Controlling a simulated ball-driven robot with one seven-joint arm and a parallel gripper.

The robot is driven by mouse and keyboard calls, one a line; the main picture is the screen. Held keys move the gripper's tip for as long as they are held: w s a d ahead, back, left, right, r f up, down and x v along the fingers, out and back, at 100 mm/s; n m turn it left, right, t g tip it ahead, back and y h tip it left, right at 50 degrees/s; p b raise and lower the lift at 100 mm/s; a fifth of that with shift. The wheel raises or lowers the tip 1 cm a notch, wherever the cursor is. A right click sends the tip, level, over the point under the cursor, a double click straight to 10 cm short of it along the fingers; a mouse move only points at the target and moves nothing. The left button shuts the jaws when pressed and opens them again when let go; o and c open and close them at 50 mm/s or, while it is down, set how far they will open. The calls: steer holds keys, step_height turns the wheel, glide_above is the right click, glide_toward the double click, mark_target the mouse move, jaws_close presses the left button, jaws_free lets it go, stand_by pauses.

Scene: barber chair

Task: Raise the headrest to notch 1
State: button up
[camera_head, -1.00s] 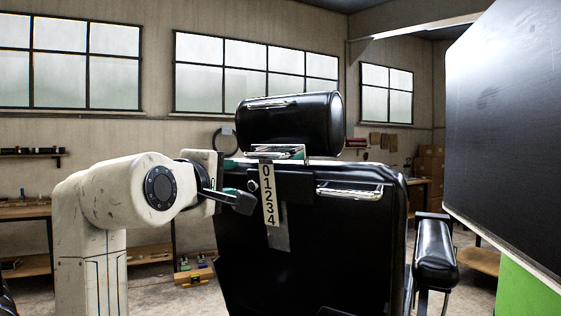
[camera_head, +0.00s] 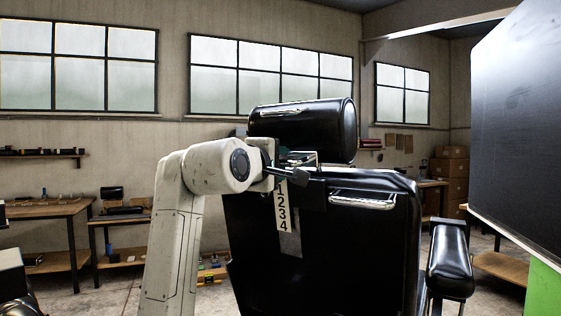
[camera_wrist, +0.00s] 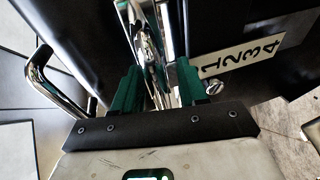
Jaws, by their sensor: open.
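The black padded headrest (camera_head: 305,130) sits above the black chair back (camera_head: 340,250), with a small gap holding chrome metalwork (camera_head: 303,157). A white strip numbered 1 to 4 (camera_head: 283,210) runs down the chair back; its top is hidden behind my gripper (camera_head: 285,168). The strip also shows in the wrist view (camera_wrist: 240,58). In the wrist view my gripper (camera_wrist: 157,88) is open, its green fingertips on either side of the chrome metalwork (camera_wrist: 152,45). I cannot tell whether they touch it. The headrest's exact notch is not readable.
A chrome handle (camera_head: 362,201) is on the chair back, and a padded armrest (camera_head: 450,262) stands at right. A large dark panel (camera_head: 520,130) hangs at far right. Workbenches (camera_head: 50,212) line the back wall at left.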

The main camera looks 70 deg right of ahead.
steer(key=shift+d, duration=0.25)
steer(key=shift+c, duration=0.4)
jaws_close()
